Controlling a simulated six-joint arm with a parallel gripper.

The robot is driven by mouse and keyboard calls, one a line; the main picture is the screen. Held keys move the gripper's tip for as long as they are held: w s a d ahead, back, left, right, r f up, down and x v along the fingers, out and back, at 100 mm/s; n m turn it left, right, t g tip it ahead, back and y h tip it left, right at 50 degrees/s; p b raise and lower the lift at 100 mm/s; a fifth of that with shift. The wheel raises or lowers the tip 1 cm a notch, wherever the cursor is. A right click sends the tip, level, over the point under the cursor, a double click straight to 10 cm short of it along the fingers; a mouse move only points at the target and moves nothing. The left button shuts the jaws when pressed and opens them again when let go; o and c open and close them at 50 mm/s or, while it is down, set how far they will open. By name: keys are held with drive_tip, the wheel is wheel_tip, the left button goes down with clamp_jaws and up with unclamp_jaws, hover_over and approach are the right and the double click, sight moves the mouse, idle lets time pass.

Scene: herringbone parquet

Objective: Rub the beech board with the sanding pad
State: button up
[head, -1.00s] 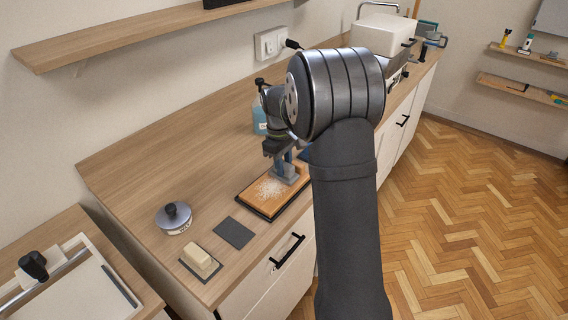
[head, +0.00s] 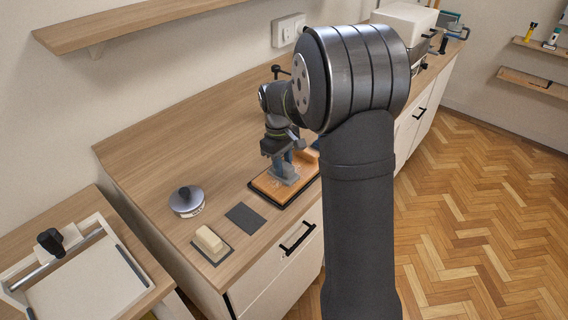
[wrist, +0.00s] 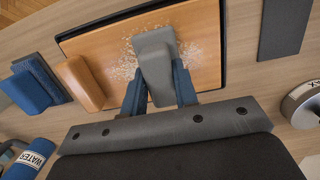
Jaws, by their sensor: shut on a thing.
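The beech board (head: 268,187) is an orange-brown panel with a dark edge, lying on the counter. In the wrist view the board (wrist: 206,30) carries pale dust specks around the pad. The sanding pad (wrist: 155,65) is a grey block and appears to rest on the board; it also shows in the head view (head: 285,176). My gripper (wrist: 157,90) is shut on the pad with its blue fingers on either side. In the head view my gripper (head: 284,160) is over the board, and my arm hides the board's far right part.
An orange-brown block (wrist: 80,82) and a blue pad (wrist: 35,85) lie beside each other at the left, near a water bottle (wrist: 30,158). A dark sheet (head: 245,217), a lidded wax tin (head: 186,201) and a cream block (head: 208,239) stand left of the board.

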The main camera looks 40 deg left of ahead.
drive_tip(key=shift+s, duration=3.2)
drive_tip(key=w, duration=0.6)
drive_tip(key=shift+w, duration=0.25)
drive_tip(key=w, duration=0.6)
drive_tip(key=shift+w, duration=0.2)
drive_tip(key=shift+s, duration=0.1)
drive_tip(key=shift+s, duration=3.2)
